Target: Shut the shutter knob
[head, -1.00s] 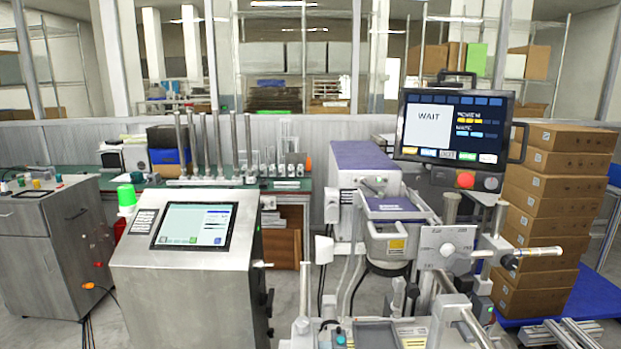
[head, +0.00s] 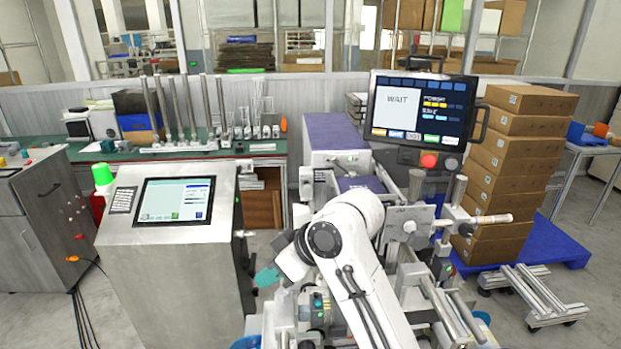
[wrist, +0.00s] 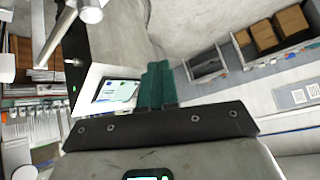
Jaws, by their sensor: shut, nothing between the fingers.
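No part in the head view is plainly marked as the shutter knob, so I cannot tell which one it is. A round knob (head: 409,226) sits on a pale plate of the machine, just right of my white arm. A small side knob (head: 243,233) juts from the right side of the grey console (head: 165,265). My gripper (head: 267,277) has teal fingers, shut and empty, in front of the console's right side and left of the machine. In the wrist view the teal fingers (wrist: 156,85) are together, with the console screen (wrist: 118,91) beside them.
My arm hides much of the machine's middle. A monitor (head: 420,105) reading WAIT stands above it. Stacked cartons (head: 505,165) rise on a blue pallet (head: 555,246) at right, with a low metal frame (head: 535,300) on the floor. A grey cabinet (head: 45,225) stands at left.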

